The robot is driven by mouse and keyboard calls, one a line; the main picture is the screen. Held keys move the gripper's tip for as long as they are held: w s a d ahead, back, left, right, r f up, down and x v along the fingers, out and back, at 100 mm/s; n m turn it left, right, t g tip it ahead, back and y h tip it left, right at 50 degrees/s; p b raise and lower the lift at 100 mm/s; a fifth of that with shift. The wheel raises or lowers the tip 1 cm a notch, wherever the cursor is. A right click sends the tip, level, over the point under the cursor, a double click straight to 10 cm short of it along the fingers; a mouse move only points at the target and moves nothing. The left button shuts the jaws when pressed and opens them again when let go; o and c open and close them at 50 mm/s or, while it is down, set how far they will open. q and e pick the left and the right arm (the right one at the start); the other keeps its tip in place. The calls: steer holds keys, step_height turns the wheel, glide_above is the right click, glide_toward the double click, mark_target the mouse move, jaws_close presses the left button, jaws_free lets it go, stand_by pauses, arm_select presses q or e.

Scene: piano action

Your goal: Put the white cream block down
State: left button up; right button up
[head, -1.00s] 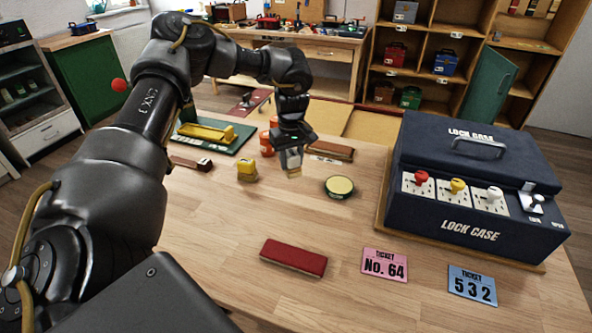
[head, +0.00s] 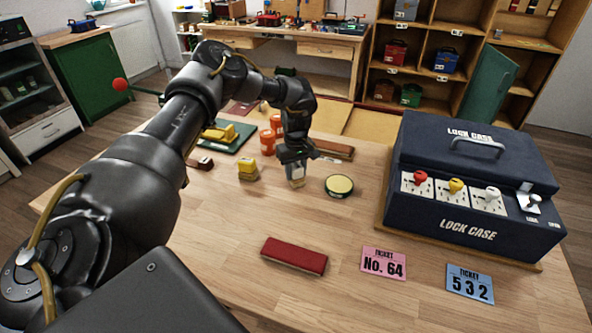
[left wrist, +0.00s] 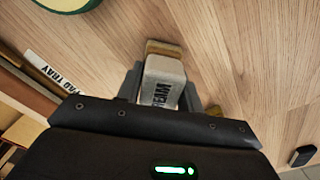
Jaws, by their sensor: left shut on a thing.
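The white cream block (head: 297,175) is between the fingers of my left gripper (head: 296,166), just left of a round green-rimmed tin. In the left wrist view the block (left wrist: 162,84) shows a pale face with lettering that ends in "EAM" and a tan far end. My left gripper (left wrist: 165,92) is shut on it. The block's lower end is at or very near the wooden table top (head: 350,225); I cannot tell whether it touches. My right gripper is not in view.
The round tin (head: 339,186) stands close right of the block, a yellow block (head: 248,169) to the left. A red block (head: 294,256) and two tickets (head: 384,263) lie nearer. The lock case (head: 470,190) fills the right side. Bare table lies in front of the gripper.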

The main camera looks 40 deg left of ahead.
mark_target(296, 165)
arm_select(q)
steer(key=shift+f, duration=0.1)
steer(key=o, duration=1.1)
steer(key=shift+c, duration=0.2)
steer(key=shift+o, duration=0.2)
step_height(296, 165, up, 12)
steer(key=shift+r+b, duration=0.15)
steer(key=shift+b, duration=0.25)
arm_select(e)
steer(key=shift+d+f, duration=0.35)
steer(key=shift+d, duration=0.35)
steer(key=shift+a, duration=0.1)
arm_select(q)
steer(key=shift+r, duration=0.1)
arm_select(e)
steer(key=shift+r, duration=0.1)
